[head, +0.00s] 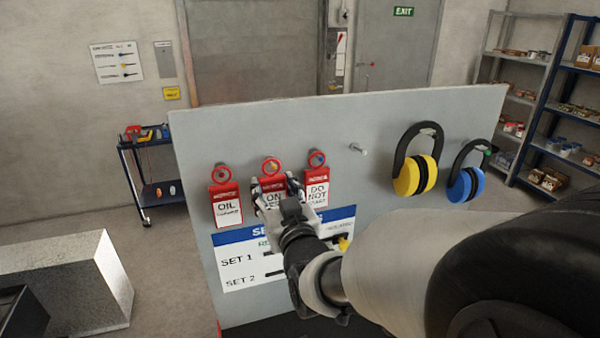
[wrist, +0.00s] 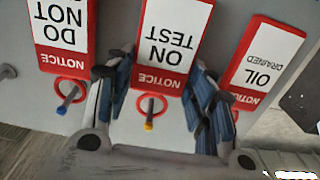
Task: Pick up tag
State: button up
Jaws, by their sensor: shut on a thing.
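Three red and white notice tags hang by red rings on pegs of a grey board (head: 440,130). The middle tag, ON TEST (head: 273,196), is between the two fingers of my gripper (head: 279,190). The wrist view shows this tag (wrist: 172,45) upside down, with my gripper (wrist: 158,95) shut on its side edges. Its ring (wrist: 152,104) is still around a yellow-tipped peg (wrist: 148,126). The OIL DRAINED tag (head: 226,206) hangs to its left and the DO NOT START tag (head: 317,192) to its right. My fingers partly hide the middle tag in the head view.
A bare peg (head: 357,148) is right of the tags. Yellow ear defenders (head: 409,178) and blue ear defenders (head: 461,185) hang farther right. A white and blue sign (head: 240,262) is below the tags. In the wrist view, the neighbouring tags are close beside my fingers.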

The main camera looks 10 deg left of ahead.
jog(key=shift+r, duration=0.5)
jog(key=b+v, duration=1)
jog(key=v, duration=0.8)
jog(key=shift+r, duration=0.25)
jog(key=shift+r, duration=0.25)
jog(key=shift+r+p, duration=0.3)
jog(key=shift+r, duration=0.1)
